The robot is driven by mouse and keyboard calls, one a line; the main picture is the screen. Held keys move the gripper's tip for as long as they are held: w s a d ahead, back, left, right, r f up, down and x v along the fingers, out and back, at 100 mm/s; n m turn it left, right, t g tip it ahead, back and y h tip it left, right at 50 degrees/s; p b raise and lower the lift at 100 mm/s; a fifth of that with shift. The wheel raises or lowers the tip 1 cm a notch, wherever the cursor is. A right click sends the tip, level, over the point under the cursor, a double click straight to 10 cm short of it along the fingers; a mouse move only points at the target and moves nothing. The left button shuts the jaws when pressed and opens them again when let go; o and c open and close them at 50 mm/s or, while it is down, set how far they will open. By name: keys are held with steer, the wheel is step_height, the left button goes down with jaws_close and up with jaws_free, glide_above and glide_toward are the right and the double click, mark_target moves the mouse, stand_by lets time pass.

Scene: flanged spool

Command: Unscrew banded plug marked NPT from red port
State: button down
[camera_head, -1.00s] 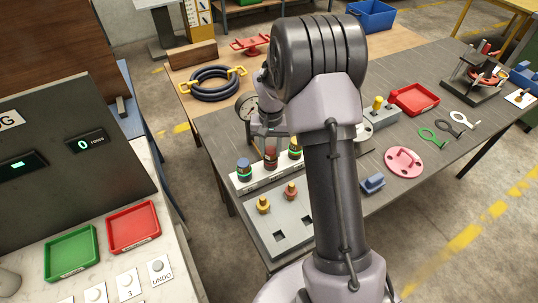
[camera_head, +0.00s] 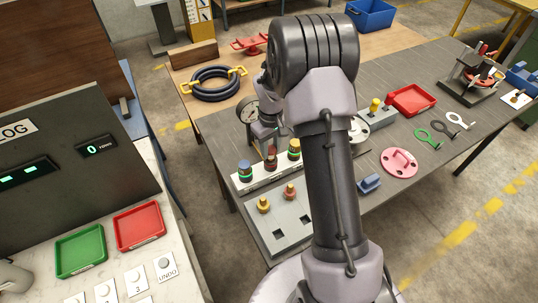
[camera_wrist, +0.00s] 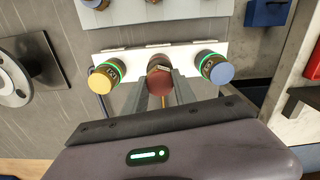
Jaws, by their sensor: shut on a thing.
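In the wrist view a white strip holds a row of ports. A banded plug with a dark red-brown top (camera_wrist: 160,80) is in the middle, between the two fingers of my gripper (camera_wrist: 161,88), which is shut on it. The red port under it is mostly hidden. In the head view the same plug (camera_head: 271,160) stands upright at the middle of the strip, with my gripper (camera_head: 268,144) over it from above. A yellow-topped plug (camera_wrist: 104,76) and a blue-topped plug (camera_wrist: 217,70), each with a green glowing ring, flank it. The band lettering is too small to read.
A grey plate (camera_head: 284,222) with two square holes and two small pegs lies in front of the strip. Green (camera_head: 80,251) and red (camera_head: 140,226) trays sit on the side counter; a counter display (camera_head: 97,147) reads 0.

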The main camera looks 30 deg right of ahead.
mark_target(270, 149)
step_height(270, 149, up, 5)
steer(key=p, duration=0.4)
steer(key=shift+r, duration=0.1)
stand_by(0.4)
